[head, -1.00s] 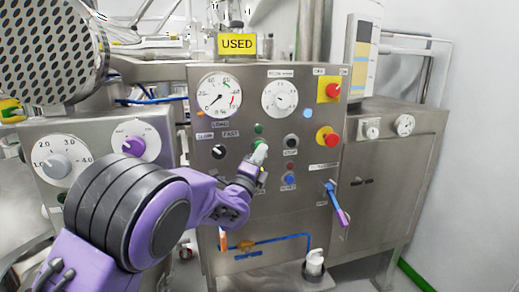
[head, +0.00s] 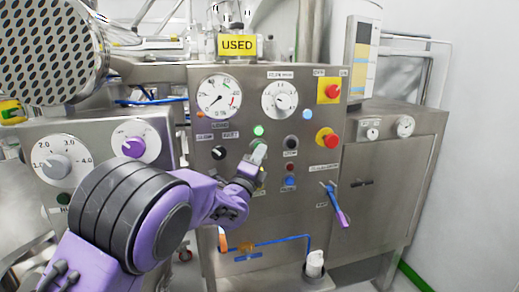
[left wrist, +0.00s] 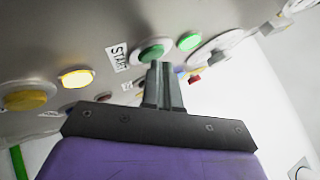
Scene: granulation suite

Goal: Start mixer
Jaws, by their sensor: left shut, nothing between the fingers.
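The mixer's steel control panel (head: 225,180) faces me. My left gripper (head: 259,152) is shut and empty, with its fingertips at the panel just below a lit green lamp (head: 258,131). In the left wrist view the shut fingers (left wrist: 160,68) are at the lower edge of the green button (left wrist: 151,52) beside the START label (left wrist: 118,56). They look in contact or nearly so; I cannot tell how far the button is pressed. The gripper hides this button in the head view. My right gripper is not in view.
Red knobs on yellow plates (head: 327,138) are at the panel's right. A purple-handled lever (head: 338,208) sticks out below them. A yellow USED sign (head: 237,44) stands on top. A dial box (head: 62,165) is at left.

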